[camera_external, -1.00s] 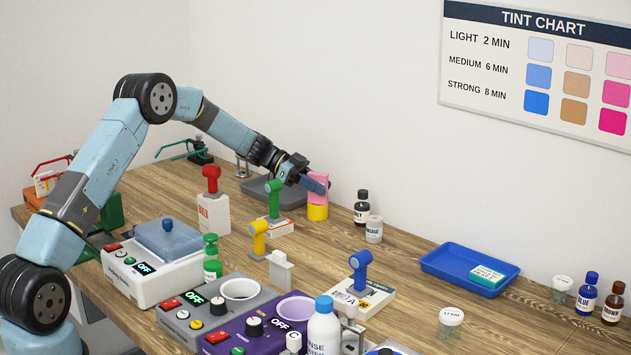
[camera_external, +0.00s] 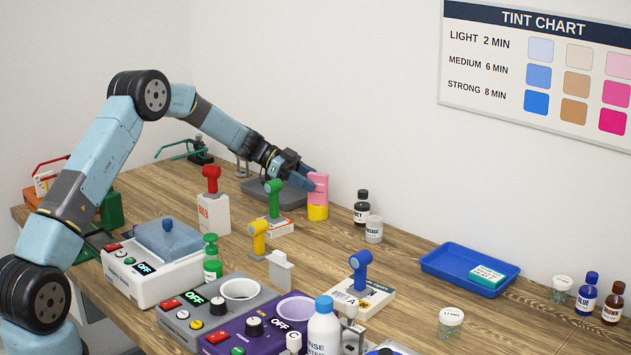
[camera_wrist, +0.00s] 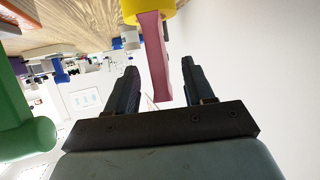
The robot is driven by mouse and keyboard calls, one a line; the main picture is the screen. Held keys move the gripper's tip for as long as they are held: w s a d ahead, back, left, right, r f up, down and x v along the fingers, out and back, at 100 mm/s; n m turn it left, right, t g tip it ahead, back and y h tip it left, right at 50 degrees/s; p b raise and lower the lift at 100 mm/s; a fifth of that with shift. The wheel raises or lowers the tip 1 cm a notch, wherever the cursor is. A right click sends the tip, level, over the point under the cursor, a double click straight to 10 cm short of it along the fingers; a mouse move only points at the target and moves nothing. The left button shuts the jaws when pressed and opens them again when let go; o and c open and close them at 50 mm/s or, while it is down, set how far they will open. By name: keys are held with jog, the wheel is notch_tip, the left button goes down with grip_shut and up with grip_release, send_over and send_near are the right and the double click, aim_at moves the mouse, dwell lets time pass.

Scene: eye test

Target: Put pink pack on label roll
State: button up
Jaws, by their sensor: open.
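The pink pack (camera_external: 319,188) stands upright on top of a yellow cylinder (camera_external: 318,212), which looks like the label roll, near the wall. My gripper (camera_external: 309,178) is open, just left of the pack's upper part. In the wrist view the pink pack (camera_wrist: 153,55) reaches down from the yellow roll (camera_wrist: 148,8) between the fingertips of my gripper (camera_wrist: 160,65), with a gap on both sides. The pack seems to rest on the roll. How well it is centred is hard to tell.
A grey tray (camera_external: 291,199) lies beneath my gripper. A green-headed stand (camera_external: 274,187) is close by at left. A dark-capped bottle (camera_external: 361,211) and a pale jar (camera_external: 374,230) stand right of the roll. A blue tray (camera_external: 440,264) lies farther right, with bare wood between.

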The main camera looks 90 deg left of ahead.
jog(key=v, duration=0.9)
jog(key=shift+r, duration=0.1)
jog(key=w+d+r+g, duration=0.2)
jog(key=d+r, duration=0.3)
jog(key=d, duration=0.8)
jog(key=w+d+r+n+g, duration=0.1)
jog(key=d+r+g, duration=0.3)
jog(key=d, duration=0.9)
jog(key=w+d+r+g, duration=0.15)
jog(key=d+r, duration=0.45)
jog(key=d, duration=0.7)
jog(key=s+d+r+n+y, duration=0.1)
jog(key=s+d+r, duration=0.1)
jog(key=s+d, duration=0.5)
jog(key=s+d+r+y, duration=0.2)
jog(key=s+d, duration=0.1)
jog(key=d, duration=0.7)
jog(key=s+d+f+n+y, duration=0.1)
jog(key=s+d, duration=0.3)
jog(key=s, duration=0.5)
jog(key=s+d+f+n+y, duration=0.1)
jog(key=s+d+f, duration=0.1)
jog(key=s+d, duration=0.3)
jog(key=s, duration=0.4)
jog(key=shift+d+f+t, duration=0.25)
jog(key=shift+f+t, duration=0.1)
